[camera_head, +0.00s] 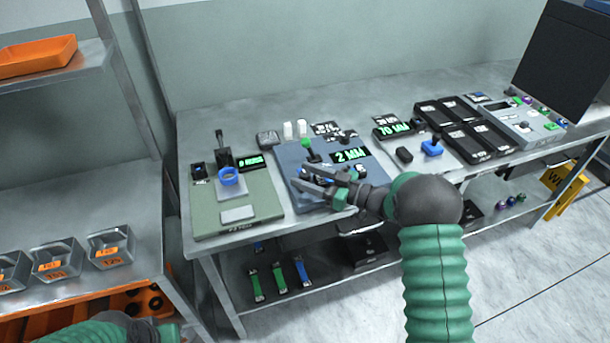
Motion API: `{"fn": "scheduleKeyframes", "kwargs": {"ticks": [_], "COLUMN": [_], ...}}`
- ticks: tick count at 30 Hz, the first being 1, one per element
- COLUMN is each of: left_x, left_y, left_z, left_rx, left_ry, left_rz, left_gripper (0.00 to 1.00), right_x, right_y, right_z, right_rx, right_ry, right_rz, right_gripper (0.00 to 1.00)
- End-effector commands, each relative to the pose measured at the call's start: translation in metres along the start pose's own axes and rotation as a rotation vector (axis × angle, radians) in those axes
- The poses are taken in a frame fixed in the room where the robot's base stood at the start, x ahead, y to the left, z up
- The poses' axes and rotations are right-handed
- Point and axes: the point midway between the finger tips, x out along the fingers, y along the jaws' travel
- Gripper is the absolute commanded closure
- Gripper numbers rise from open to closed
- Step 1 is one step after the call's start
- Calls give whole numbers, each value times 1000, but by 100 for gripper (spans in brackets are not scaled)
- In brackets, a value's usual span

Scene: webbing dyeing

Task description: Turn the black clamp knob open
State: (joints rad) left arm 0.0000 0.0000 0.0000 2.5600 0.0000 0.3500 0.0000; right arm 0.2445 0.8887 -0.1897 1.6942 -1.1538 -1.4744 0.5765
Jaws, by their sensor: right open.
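My right gripper (306,177) reaches in from the right, low over the blue-grey station (290,158) in the middle of the steel table. Its two fingers are apart and point left, and I see nothing held between them. The station carries a green-topped lever (306,143), a "2 MM" display (349,155) and several small dark parts. I cannot pick out the black clamp knob for certain; the gripper covers part of the station. Part of my left arm shows at the bottom left, but its gripper is out of view.
Left of the station is a green-grey station (262,205) with a blue ring (229,176) and a black upright lever (220,138). Green and blue strips lie below.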

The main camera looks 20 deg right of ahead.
Motion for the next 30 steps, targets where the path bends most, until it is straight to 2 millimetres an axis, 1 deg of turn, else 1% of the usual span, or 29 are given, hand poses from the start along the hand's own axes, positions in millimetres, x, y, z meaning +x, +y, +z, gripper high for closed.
{"fn": "scheduleKeyframes", "kwargs": {"ticks": [2, 5, 12, 15, 18, 22, 30], "left_x": [0, -1, -2, -2, -2, -2, -2], "left_y": [0, 0, 0, 0, 0, 0, 0], "left_z": [0, 0, 0, 0, 0, 0, 0], "left_rx": [0, 0, 0, 0, 0, 0, 0], "left_ry": [0, 0, 0, 0, 0, 0, 0], "left_rz": [0, 0, 0, 0, 0, 0, 0], "left_gripper": [100, 100, 100, 100, 100, 100, 100], "right_x": [-14, -39, -110, -135, -152, -162, -163], "right_y": [2, 2, 2, 2, 2, 2, 2], "right_z": [0, 0, 1, 2, 2, 2, 2], "right_rx": [1, 0, 2, 2, 2, 1, 1], "right_ry": [-1, -2, -1, -2, -1, -2, -1], "right_rz": [4, 7, 7, 6, 4, 3, 2], "right_gripper": [49, 49, 49, 49, 49, 49, 49]}}
